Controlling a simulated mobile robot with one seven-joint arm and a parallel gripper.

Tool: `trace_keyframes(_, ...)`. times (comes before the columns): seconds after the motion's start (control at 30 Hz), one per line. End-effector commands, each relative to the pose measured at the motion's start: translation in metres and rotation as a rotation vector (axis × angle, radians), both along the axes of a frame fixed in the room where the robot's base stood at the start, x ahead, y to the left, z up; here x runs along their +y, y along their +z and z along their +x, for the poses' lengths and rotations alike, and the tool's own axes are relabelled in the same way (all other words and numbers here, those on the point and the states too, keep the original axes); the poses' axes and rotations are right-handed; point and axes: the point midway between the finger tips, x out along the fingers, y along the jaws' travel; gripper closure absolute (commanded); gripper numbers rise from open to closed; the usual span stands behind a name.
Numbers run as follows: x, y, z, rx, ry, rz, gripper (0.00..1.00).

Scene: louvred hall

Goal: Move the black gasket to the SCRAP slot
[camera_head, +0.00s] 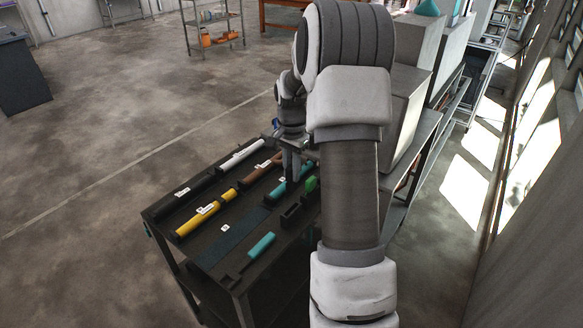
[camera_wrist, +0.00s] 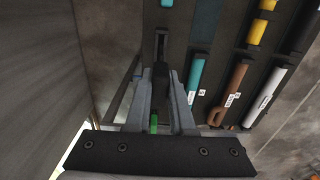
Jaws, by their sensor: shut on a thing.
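My gripper (camera_wrist: 160,84) is over the dark table, with its fingers close together on a small dark piece (camera_wrist: 160,71), which looks like the black gasket. The fingers hide much of it. In the head view my gripper (camera_head: 291,172) is partly hidden by my arm, and the piece cannot be made out. A black slotted block (camera_wrist: 161,42) lies just past the fingertips; it also shows in the head view (camera_head: 290,214). A green thing (camera_wrist: 153,122) shows between the fingers and also in the head view (camera_head: 312,184). White labels are too small to read, so I cannot tell which slot is SCRAP.
The table (camera_head: 190,250) bears a teal bar (camera_wrist: 195,72), a brown one (camera_wrist: 237,77), a white one (camera_wrist: 272,88), yellow pieces (camera_head: 197,221) and a dark blue patch (camera_wrist: 206,20). A teal-handled tool (camera_head: 261,246) lies near the front. Grey boxes (camera_head: 405,100) stand close on the right.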

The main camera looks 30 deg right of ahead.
Motion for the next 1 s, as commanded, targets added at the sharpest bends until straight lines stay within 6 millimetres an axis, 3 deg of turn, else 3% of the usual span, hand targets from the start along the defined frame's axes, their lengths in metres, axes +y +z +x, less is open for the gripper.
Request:
trace_keyframes(0.1,0.000,-0.022,0.000,-0.001,0.000,0.001,1.00)
trace_keyframes(0.3,0.000,-0.040,0.000,0.000,0.000,0.000,1.00)
trace_keyframes(1.0,0.003,-0.051,0.000,-0.001,0.000,0.000,1.00)
